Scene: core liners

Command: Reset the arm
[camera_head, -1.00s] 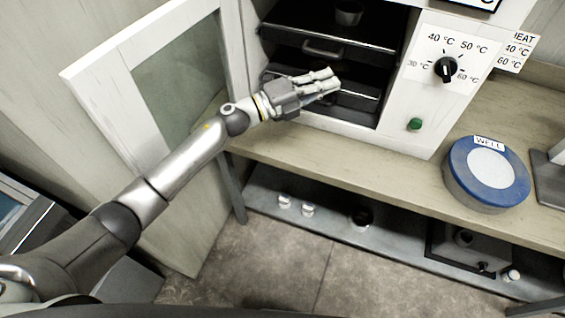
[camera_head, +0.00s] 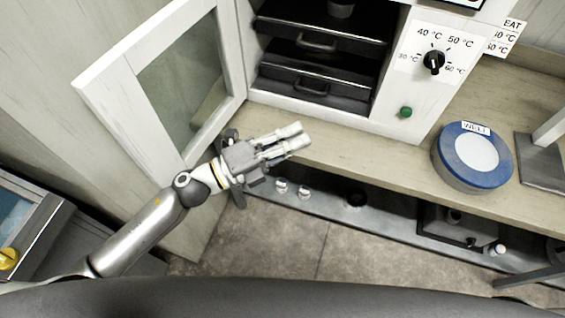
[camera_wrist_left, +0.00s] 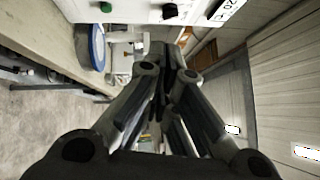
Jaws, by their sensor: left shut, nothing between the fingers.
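My left gripper (camera_head: 296,138) is in front of the wooden bench edge in the head view, below the open oven. Its fingers are together and hold nothing. The left wrist view also shows the closed fingers (camera_wrist_left: 166,50), pointing away from the camera. My left arm (camera_head: 140,235) comes in from the lower left, beside the open oven door. My right gripper is not in view.
The white oven (camera_head: 402,125) has its glass door (camera_head: 185,85) swung open to the left. Inside are dark drawers (camera_head: 315,85). A blue round container (camera_head: 472,155) stands on the wooden bench (camera_head: 350,152). A metal shelf (camera_head: 395,219) below holds small items.

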